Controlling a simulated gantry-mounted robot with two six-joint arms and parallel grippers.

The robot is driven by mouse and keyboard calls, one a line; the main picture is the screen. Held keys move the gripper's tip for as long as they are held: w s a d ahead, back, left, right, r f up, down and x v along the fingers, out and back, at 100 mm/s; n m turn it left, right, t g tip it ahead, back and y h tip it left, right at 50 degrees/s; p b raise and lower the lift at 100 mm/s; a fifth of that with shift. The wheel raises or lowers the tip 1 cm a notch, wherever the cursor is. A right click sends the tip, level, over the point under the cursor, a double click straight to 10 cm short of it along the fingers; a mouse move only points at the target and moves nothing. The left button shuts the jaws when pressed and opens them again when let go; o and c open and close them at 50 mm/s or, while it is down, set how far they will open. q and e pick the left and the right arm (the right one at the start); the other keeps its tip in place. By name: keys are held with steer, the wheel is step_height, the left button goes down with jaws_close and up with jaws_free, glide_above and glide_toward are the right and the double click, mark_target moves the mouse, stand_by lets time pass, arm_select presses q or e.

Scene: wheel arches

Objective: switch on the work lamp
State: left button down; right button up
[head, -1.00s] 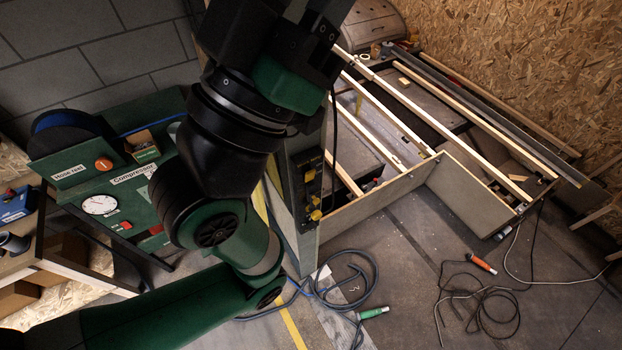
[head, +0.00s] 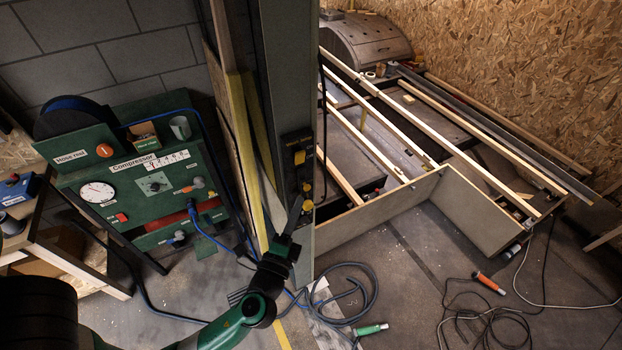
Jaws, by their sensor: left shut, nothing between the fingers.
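My left gripper (head: 292,216) comes up from the bottom left. Its narrow fingers are shut and empty, pointing up at the lower part of a grey post (head: 285,60). On the post is a dark switch box (head: 297,143) with yellow parts. A lower yellow knob (head: 307,205) is close beside the fingertips; I cannot tell whether they touch. No thing in view is clearly the work lamp, and no light visibly comes from one. My right gripper is not in view.
A green compressor panel (head: 110,190) with a gauge stands at the left. A wooden frame (head: 400,120) fills the back right. A coiled hose (head: 365,290), a green-handled tool (head: 370,329) and an orange-handled tool (head: 489,283) lie on the floor.

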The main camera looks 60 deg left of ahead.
arm_select(q)
steer(key=shift+s+a+f, duration=0.3)
steer(key=shift+s+f, duration=0.15)
steer(key=shift+f, duration=0.25)
steer(key=p, duration=0.2)
glide_toward(304, 155)
steer(key=w, duration=0.4)
steer(key=shift+a+r+p, duration=0.25)
steer(key=shift+a+p, duration=0.1)
steer(key=shift+a, duration=0.65)
steer(key=shift+a+r+p, duration=0.25)
steer(key=shift+a+p, duration=0.1)
steer(key=shift+a, duration=0.65)
steer(key=shift+w, duration=0.1)
